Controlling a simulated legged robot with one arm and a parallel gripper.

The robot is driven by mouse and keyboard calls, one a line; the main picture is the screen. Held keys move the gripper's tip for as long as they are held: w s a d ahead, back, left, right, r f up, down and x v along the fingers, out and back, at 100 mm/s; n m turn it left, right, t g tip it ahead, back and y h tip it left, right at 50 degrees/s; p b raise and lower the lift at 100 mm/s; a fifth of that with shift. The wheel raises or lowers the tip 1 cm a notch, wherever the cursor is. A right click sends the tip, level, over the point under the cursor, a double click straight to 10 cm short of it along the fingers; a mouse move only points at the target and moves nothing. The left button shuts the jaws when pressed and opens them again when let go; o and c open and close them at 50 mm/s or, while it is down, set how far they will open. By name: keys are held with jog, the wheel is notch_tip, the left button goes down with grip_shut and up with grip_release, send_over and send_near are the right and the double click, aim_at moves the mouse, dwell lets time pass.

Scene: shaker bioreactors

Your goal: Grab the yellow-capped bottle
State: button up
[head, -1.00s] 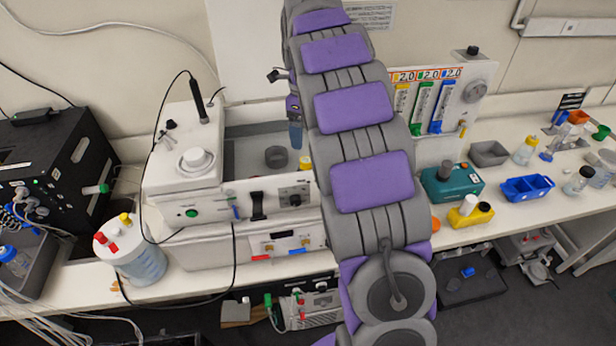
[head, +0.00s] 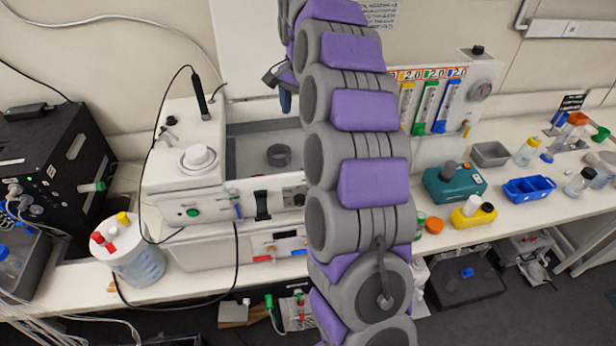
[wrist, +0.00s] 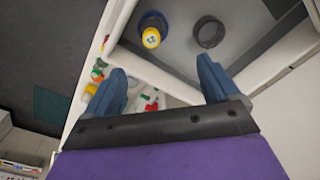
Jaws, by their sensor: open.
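In the wrist view, a yellow-capped bottle (wrist: 151,38) is seen from above inside the grey tray of the shaker, just beyond my fingertips. My gripper (wrist: 163,76) is open and empty, its two blue fingers spread apart and not touching the bottle. In the head view, my gripper (head: 286,102) hangs above the shaker tray (head: 245,150), and my arm hides the bottle there. Another yellow-capped bottle (head: 526,151) stands on the bench at the right.
A dark ring holder (wrist: 208,32) is beside the bottle in the tray; it also shows in the head view (head: 279,155). The tray's pale rim (wrist: 150,72) runs close to my fingers. A white-lidded vessel (head: 135,255) stands left of the shaker, with cables around.

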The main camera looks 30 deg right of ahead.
jog(key=f+n, duration=0.8)
jog(key=shift+s+d+f+b, duration=0.15)
jog(key=shift+s+d+b, duration=0.15)
jog(key=shift+d, duration=0.1)
jog(key=f, duration=0.2)
jog(key=d+f, duration=0.1)
jog(key=f, duration=0.1)
jog(key=d+f, duration=0.1)
jog(key=f, duration=0.1)
jog(key=shift+w+d+f, duration=0.1)
jog(key=shift+d+f, duration=0.1)
jog(key=shift+a+f, duration=0.2)
jog(key=shift+a, duration=0.1)
jog(key=f, duration=0.1)
jog(key=a+f, duration=0.1)
jog(key=f, duration=0.2)
jog(key=shift+a+f, duration=0.1)
jog(key=shift+a, duration=0.25)
jog(key=shift+d+f, duration=0.2)
jog(key=shift+d, duration=0.7)
jog(key=shift+c, duration=1.4)
jog(key=shift+a, duration=0.6)
jog(key=c, duration=0.6)
jog(key=shift+d, duration=0.1)
jog(key=c, duration=0.3)
jog(key=shift+d, duration=0.25)
jog(key=shift+c, duration=0.4)
